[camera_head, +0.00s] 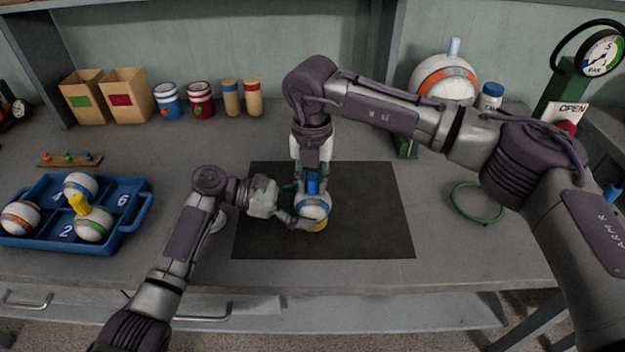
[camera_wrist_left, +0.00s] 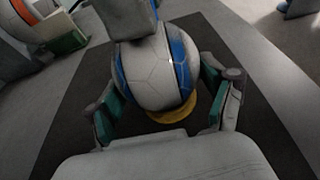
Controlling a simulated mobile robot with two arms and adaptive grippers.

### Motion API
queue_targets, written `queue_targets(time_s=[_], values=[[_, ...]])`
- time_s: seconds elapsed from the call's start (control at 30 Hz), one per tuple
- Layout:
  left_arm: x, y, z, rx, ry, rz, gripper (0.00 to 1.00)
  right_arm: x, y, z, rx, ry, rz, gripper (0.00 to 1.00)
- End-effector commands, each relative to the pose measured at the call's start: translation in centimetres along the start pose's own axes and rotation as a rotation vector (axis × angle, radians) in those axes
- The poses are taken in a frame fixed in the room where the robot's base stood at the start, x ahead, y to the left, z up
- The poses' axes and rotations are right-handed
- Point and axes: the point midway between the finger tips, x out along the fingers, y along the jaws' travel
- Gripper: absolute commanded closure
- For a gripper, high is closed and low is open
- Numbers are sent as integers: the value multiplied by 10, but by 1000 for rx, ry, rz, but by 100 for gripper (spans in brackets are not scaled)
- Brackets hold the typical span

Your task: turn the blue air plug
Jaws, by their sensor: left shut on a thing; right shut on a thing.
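A white ball with a blue band (camera_head: 316,207) sits on a yellow ring (camera_head: 321,226) on the dark mat (camera_head: 375,215). My left gripper (camera_head: 299,210) is shut on the ball from the left. In the left wrist view its green-padded fingers flank the ball (camera_wrist_left: 150,75), with the yellow ring (camera_wrist_left: 180,112) below it. The blue air plug (camera_head: 312,185) stands upright at the top of the ball. My right gripper (camera_head: 312,176) points down from above and is shut on the plug. In the left wrist view the right gripper (camera_wrist_left: 125,15) covers the ball's top and hides the plug.
A blue tray (camera_head: 142,212) with several balls and a yellow plug (camera_head: 78,204) stands at the left. Boxes (camera_head: 127,95) and jars (camera_head: 200,98) line the back. A large ball (camera_head: 443,82), a gauge (camera_head: 601,53) and a green ring (camera_head: 478,216) are at the right.

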Motion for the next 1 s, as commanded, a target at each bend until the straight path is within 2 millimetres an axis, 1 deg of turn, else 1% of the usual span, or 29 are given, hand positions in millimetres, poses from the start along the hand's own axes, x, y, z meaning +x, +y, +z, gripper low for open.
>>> queue_targets(time_s=[0.03, 0.27, 0.3, 0.37, 0.4, 0.43, 0.77, 0.87, 0.97, 1.0], values=[[0, -1, -5, -7, 9, -2, 41, -3, 0, 1, 1, -5, 3, 100], [0, -1, -5, -7, 9, -2, 41, -3, 0, 1, 0, -5, 3, 100], [0, -1, -5, -7, 9, -2, 41, -3, 0, 1, 0, -5, 3, 67], [0, -1, -4, -6, 8, -2, 41, -3, 0, 1, 0, -5, 3, 57], [0, -1, -4, -5, 7, -2, 41, -2, 0, 1, 0, -4, 3, 50], [0, -1, -3, -5, 6, -2, 41, -2, 0, 1, 0, -4, 2, 47], [0, 0, -1, -1, 1, -1, 41, -3, 0, 1, -1, -2, 1, 47], [0, 0, 0, -1, 1, -1, 41, -13, 0, 1, -1, -5, 2, 47], [0, 0, 0, 0, 0, -1, 41, -31, 0, 1, -1, -5, 3, 47], [0, 0, 0, 0, 0, 0, 41, -39, 1, 1, -1, -6, 3, 47]])
